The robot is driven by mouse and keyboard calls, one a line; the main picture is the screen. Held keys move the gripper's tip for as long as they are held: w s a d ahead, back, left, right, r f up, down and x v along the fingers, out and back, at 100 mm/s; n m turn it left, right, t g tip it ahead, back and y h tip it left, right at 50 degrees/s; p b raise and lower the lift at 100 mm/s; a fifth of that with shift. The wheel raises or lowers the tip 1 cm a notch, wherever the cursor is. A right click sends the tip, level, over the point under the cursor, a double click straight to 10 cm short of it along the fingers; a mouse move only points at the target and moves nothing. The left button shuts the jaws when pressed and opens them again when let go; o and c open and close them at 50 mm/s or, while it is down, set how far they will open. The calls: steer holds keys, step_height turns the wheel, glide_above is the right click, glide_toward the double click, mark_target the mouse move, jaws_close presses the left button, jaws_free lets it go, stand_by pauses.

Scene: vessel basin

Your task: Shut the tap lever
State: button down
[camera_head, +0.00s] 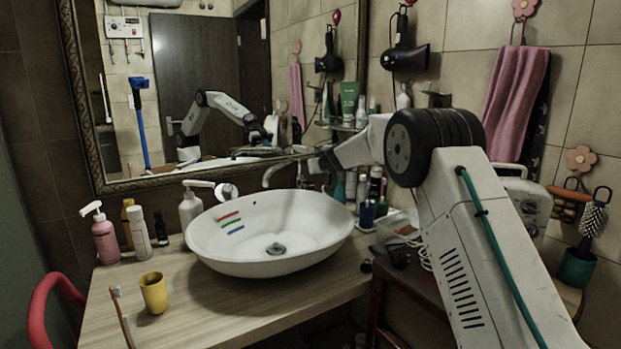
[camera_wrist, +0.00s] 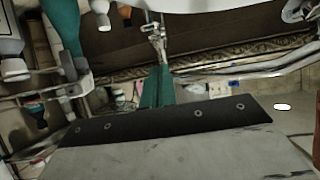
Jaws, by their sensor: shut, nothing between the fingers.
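The tap (camera_head: 272,176) stands behind the white basin, its curved metal spout showing above the rear rim. Its lever is not clearly distinguishable; my gripper (camera_head: 320,164) is close to the tap's right side and covers part of that area. I cannot tell whether they touch. The basin (camera_head: 270,261) is white and oval, with a drain inside. In the wrist view, my gripper's teal fingers (camera_wrist: 156,88) are together with nothing held. A curved metal bar (camera_wrist: 248,70), possibly the spout, runs to their right. The lever's position cannot be told.
Several bottles (camera_head: 367,200) crowd the right of the basin, near my arm. A white pump bottle (camera_head: 190,208) and a pink one (camera_head: 104,240) stand at left. A yellow cup (camera_head: 154,293) is at the front left. The framed mirror (camera_head: 180,100) rises close behind the tap.

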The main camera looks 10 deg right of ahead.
steer(key=v, duration=0.8)
steer(key=s+a+f+g+y, duration=0.1)
steer(key=s+a+g, duration=0.1)
steer(key=s, duration=0.6)
steer(key=s+a+f+m+g+y, duration=0.1)
steer(key=s+a+f+g, duration=0.1)
steer(key=s, duration=0.6)
steer(key=s+a+f+g+y, duration=0.1)
steer(key=s+a+g, duration=0.2)
steer(key=s, duration=0.5)
steer(key=shift+s+a+f+m+g, duration=0.1)
steer(key=shift+s+f+m+g, duration=0.2)
steer(key=shift+s+f, duration=0.1)
steer(key=s+d+g+h, duration=0.1)
steer(key=s+d+h, duration=0.1)
steer(key=s, duration=1.8)
steer(key=s+d+r+g+h, duration=0.1)
steer(key=s+d+g+h, duration=0.1)
steer(key=s, duration=1.9)
steer(key=shift+d+r+m+h, duration=0.3)
steer(key=shift+d+h, duration=0.4)
steer(key=shift+d, duration=0.35)
